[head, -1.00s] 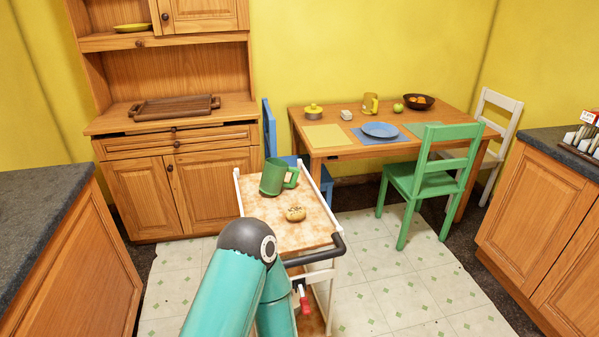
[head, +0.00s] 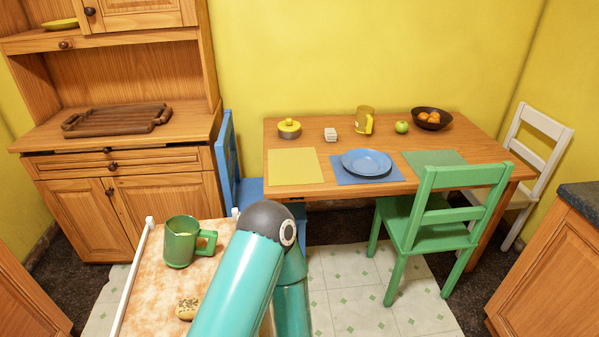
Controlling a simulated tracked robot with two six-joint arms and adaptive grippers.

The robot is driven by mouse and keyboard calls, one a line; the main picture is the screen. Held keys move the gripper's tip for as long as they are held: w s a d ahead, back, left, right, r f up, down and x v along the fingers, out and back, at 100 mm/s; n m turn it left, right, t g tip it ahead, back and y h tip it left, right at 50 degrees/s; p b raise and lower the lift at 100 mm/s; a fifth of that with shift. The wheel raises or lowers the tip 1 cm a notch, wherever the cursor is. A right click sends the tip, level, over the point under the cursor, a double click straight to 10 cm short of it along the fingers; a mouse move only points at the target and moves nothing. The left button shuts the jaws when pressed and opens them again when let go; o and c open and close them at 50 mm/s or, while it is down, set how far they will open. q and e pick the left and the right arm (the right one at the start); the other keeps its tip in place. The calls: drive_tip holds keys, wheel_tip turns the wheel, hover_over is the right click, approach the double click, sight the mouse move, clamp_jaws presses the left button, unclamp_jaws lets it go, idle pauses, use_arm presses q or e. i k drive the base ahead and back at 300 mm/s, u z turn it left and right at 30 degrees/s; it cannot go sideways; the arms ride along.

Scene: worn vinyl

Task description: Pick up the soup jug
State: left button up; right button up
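Two jug-like vessels are in view, and I cannot tell for sure which is the soup jug. A green jug (head: 180,243) with its handle to the right stands upright on the cart top (head: 140,297). A yellow jug (head: 363,120) stands upright at the back of the wooden table (head: 228,190), beyond the blue plate. A teal arm of mine rises in front of the cart and hides its right part. Neither of my grippers is in view.
A bread roll (head: 187,308) lies on the cart, partly hidden by my arm. On the table are a blue plate (head: 366,162), a lidded pot (head: 289,128), a green apple (head: 401,127) and a fruit bowl (head: 432,119). A green chair (head: 430,215) and a blue chair (head: 229,160) stand at it.

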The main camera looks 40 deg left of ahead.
sight(182, 233)
drive_tip(key=z, duration=0.05)
drive_tip(key=i, duration=2.35)
drive_tip(key=u, duration=1.2)
drive_tip(key=i, duration=0.15)
drive_tip(key=u, duration=2.15)
